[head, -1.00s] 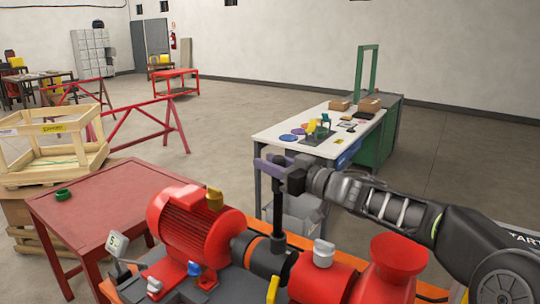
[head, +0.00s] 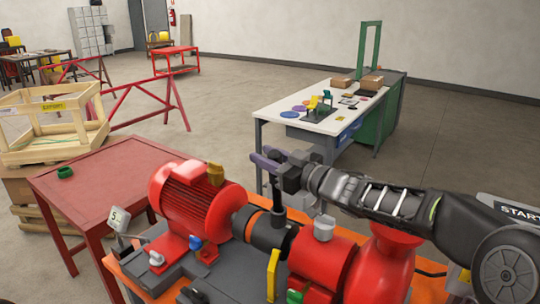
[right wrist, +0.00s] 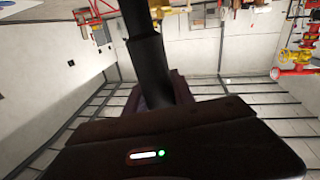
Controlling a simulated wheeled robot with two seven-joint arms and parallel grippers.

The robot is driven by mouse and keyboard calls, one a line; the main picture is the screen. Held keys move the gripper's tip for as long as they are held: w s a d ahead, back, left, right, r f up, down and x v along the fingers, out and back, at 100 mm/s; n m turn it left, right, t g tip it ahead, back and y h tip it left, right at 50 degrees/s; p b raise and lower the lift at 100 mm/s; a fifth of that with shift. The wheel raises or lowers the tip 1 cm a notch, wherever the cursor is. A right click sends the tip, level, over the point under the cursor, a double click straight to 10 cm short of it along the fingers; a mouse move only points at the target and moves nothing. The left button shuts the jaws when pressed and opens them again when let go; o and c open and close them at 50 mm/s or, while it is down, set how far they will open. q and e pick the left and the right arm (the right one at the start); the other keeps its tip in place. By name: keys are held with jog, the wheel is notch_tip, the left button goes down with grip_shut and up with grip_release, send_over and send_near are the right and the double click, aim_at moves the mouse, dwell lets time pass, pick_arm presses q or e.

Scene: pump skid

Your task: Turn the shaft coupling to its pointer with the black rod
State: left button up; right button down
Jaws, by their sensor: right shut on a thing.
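The shaft coupling (head: 264,236) is a dark cylinder beside an orange ring, between the red finned motor (head: 190,196) and the red pump (head: 322,264). My right gripper (head: 268,162) is shut on the black rod (head: 279,198) above the coupling. The rod hangs nearly upright, and its lower end meets the top of the coupling in the head view; whether it sits in a hole I cannot tell. In the right wrist view the rod (right wrist: 150,62) runs out from the jaws. I cannot make out the pointer for sure. My left gripper is out of view.
A yellow upright piece (head: 273,272) stands in front of the coupling. A red table (head: 105,190) with a green ring (head: 65,172) is at the left. A white-topped bench (head: 335,122) with small parts stands behind. Open floor lies between them.

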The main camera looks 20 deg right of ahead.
jog(key=s+a+f+n+y+b, duration=0.2)
jog(key=s+a+f+n+b, duration=1)
jog(key=b, duration=2)
jog(key=s+a+f, duration=0.1)
jog(key=a, duration=0.3)
jog(key=shift+y, duration=0.3)
dwell(0.9)
jog(key=shift+s+a+r, duration=0.15)
